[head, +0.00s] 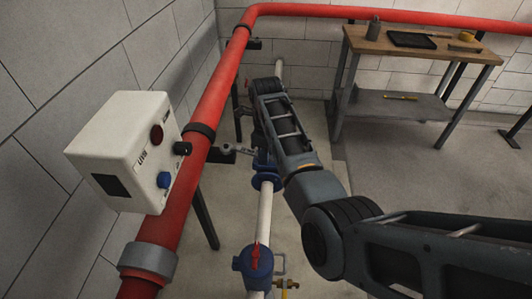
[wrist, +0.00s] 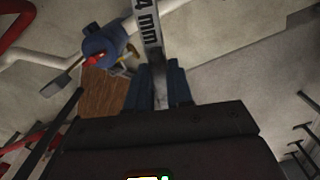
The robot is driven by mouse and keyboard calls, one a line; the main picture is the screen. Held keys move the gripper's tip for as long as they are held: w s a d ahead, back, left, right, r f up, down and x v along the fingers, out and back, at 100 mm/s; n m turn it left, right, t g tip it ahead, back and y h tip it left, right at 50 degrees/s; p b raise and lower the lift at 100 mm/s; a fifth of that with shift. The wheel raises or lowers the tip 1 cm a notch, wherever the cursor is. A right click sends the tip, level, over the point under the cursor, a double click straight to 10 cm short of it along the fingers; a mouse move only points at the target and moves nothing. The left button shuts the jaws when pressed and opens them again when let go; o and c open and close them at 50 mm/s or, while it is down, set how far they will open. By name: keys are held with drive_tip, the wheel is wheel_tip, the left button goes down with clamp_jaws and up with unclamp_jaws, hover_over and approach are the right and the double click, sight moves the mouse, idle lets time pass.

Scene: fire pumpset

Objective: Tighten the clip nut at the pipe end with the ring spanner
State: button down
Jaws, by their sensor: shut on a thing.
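My gripper (wrist: 157,80) is shut on the ring spanner (wrist: 149,32) in the wrist view. The spanner is a flat grey bar with black lettering ending in "4 mm". It runs up out of the top of that view, so its far end is not seen. In the head view my arm reaches from the lower right to the middle, and its links hide most of the gripper. I cannot make out the clip nut in either view. I cannot tell whether the spanner touches anything.
A red pipe (head: 222,88) with dark clamps runs along the left wall, behind a white control box (head: 122,150). A pale pipe (head: 264,215) carries a blue valve (head: 255,263). A workbench (head: 415,48) stands at the back right.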

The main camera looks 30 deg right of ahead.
drive_tip(key=shift+d+r, duration=0.15)
drive_tip(key=shift+d, duration=0.1)
drive_tip(key=shift+r, duration=0.7)
drive_tip(key=shift+w+r, duration=0.1)
drive_tip(key=shift+r, duration=1.7)
